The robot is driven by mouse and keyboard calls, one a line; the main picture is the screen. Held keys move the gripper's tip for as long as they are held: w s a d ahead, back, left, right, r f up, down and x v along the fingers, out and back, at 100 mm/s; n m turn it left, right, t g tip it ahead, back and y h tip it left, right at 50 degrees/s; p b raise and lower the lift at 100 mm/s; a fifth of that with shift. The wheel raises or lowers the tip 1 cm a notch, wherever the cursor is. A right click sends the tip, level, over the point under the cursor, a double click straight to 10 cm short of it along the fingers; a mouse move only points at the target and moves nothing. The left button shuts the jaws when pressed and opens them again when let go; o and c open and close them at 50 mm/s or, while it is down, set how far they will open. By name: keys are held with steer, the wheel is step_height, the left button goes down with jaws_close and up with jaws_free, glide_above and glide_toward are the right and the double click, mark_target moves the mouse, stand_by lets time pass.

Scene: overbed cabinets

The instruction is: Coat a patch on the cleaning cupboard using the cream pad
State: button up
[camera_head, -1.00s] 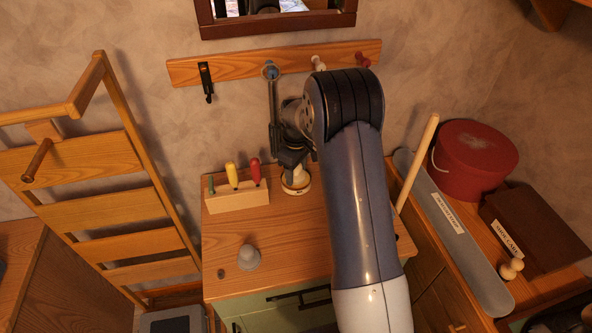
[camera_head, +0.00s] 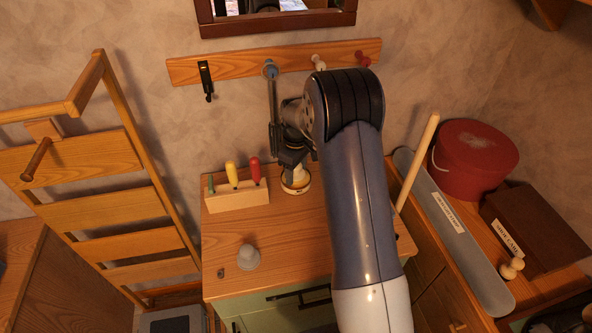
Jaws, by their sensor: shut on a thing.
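My gripper (camera_head: 293,170) points down over the back of a wooden-topped cupboard (camera_head: 300,232) with a green front. It is shut on a small round cream-and-dark piece (camera_head: 296,186), which looks like the cream pad. The pad is at or just above the cupboard top; I cannot tell if it touches. My arm hides the right part of the cupboard top. No name label shows on this cupboard, and I see no clear coated patch on it.
A wooden block (camera_head: 237,196) with coloured-handled tools stands left of the pad. A grey knob-like object (camera_head: 248,257) sits nearer the front. A peg rail (camera_head: 235,68) is on the wall behind. A wooden stick (camera_head: 418,160) and a red round box (camera_head: 474,160) are at right.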

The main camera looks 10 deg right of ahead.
stand_by(0.3)
steer(key=shift+r+p, duration=2.1)
steer(key=shift+r, duration=1.4)
steer(key=shift+s+f, duration=0.1)
